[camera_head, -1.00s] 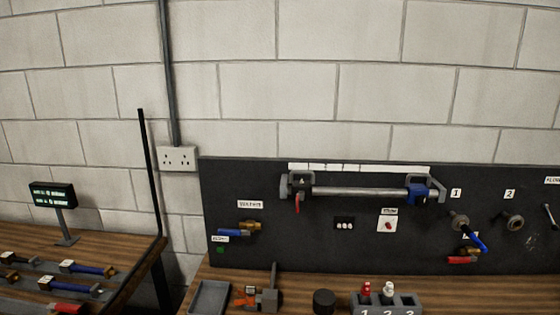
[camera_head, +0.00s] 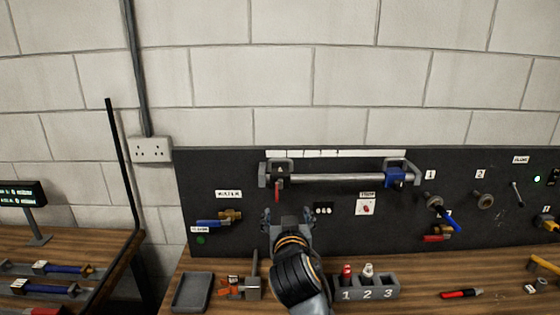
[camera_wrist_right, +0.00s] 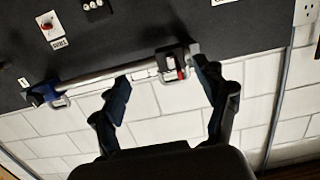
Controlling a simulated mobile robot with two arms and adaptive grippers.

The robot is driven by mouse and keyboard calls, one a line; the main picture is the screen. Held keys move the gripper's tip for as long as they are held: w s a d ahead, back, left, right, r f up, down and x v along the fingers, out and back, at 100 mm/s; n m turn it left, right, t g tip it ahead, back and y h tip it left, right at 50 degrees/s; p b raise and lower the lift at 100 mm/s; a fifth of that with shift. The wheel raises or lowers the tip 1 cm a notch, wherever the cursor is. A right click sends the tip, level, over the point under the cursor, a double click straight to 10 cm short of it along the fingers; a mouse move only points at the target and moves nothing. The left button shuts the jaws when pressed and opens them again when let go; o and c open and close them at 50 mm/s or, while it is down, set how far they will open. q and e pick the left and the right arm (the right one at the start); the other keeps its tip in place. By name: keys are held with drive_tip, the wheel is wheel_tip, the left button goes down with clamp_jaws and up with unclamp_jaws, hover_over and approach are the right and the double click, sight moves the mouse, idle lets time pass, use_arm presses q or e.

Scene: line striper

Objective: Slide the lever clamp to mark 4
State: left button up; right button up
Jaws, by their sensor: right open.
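The lever clamp (camera_head: 278,172), a dark block with a red lever hanging down, sits at the left end of a horizontal metal rail (camera_head: 340,180) on the black panel. A white strip (camera_head: 335,153) with divisions runs above the rail; its numbers are too small to read. My right gripper (camera_head: 287,218) is open and empty, below the clamp in the head view. In the right wrist view the picture is turned over; the clamp (camera_wrist_right: 172,65) appears between and just beyond the open fingers (camera_wrist_right: 163,80), apparently untouched. My left gripper is out of view.
A blue block (camera_head: 396,178) sits at the rail's right end. Valves with blue and red handles (camera_head: 220,220) are on the panel. On the bench are a grey tray (camera_head: 192,292), a numbered holder (camera_head: 372,290) and a red tool (camera_head: 461,294).

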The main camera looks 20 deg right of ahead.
drive_tip(key=t, duration=0.2)
approach(281, 161)
drive_tip(key=s+a, duration=0.1)
drive_tip(key=s, duration=0.1)
drive_tip(key=shift+m+h, duration=0.3)
drive_tip(key=shift+h, duration=0.1)
drive_tip(key=p+x, duration=0.5)
drive_tip(key=x, duration=0.6)
drive_tip(key=shift+w+d, duration=0.1)
drive_tip(key=shift+w, duration=0.25)
drive_tip(key=shift+w+d+f+p, duration=0.1)
drive_tip(key=shift+w+f+p, duration=0.15)
drive_tip(key=shift+w, duration=0.3)
drive_tip(key=shift+r, duration=0.1)
drive_tip(key=shift+c, duration=0.4)
